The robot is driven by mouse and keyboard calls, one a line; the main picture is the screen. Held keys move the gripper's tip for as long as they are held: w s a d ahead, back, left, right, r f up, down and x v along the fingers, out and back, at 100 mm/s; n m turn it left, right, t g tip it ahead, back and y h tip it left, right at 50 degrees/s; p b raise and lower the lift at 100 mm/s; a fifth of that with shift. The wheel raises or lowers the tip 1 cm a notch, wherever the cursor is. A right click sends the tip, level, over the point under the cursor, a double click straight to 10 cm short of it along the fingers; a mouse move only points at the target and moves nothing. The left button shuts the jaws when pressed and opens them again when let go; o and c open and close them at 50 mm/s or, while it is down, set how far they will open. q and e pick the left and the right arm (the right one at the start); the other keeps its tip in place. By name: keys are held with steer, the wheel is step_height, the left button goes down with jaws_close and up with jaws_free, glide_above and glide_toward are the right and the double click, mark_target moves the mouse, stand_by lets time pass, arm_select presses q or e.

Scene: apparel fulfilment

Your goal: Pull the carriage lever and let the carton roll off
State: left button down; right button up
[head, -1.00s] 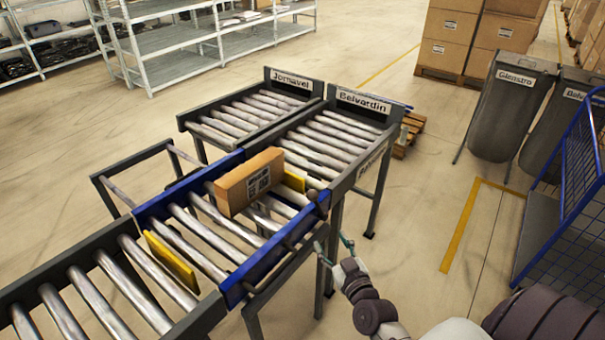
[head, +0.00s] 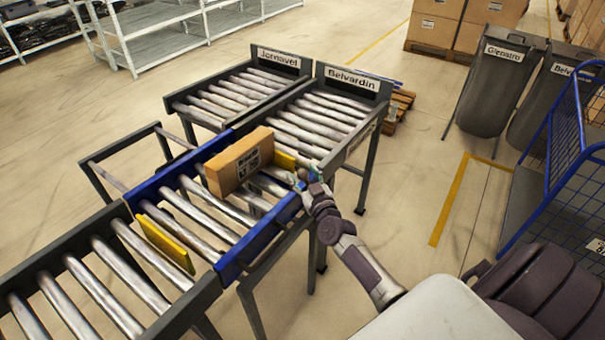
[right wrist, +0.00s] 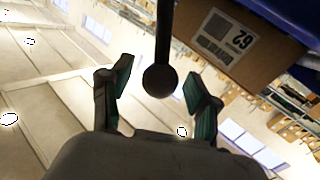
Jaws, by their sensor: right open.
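A brown carton (head: 238,161) with a white label rests on the rollers of the blue-sided carriage (head: 228,268), between two yellow plates. It also shows in the right wrist view (right wrist: 222,38), with its label facing me. The carriage lever, a dark rod with a round knob (right wrist: 160,80), stands between the fingers of my right gripper (right wrist: 152,92). The fingers are open on either side of the knob, apart from it. In the head view my right gripper (head: 304,180) is at the carriage's near right corner and hides the lever. My left gripper is not in view.
Roller lanes marked Jornavel (head: 228,100) and Belvardin (head: 318,122) stand beyond the carriage. A feeding conveyor (head: 98,258) adjoins it at the lower left. A blue wire cart (head: 560,165) and grey bins (head: 496,85) stand at the right. The floor between is clear.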

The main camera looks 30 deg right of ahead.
steer(key=shift+w+d, duration=0.1)
steer(key=shift+w, duration=0.15)
jaws_close()
stand_by(0.3)
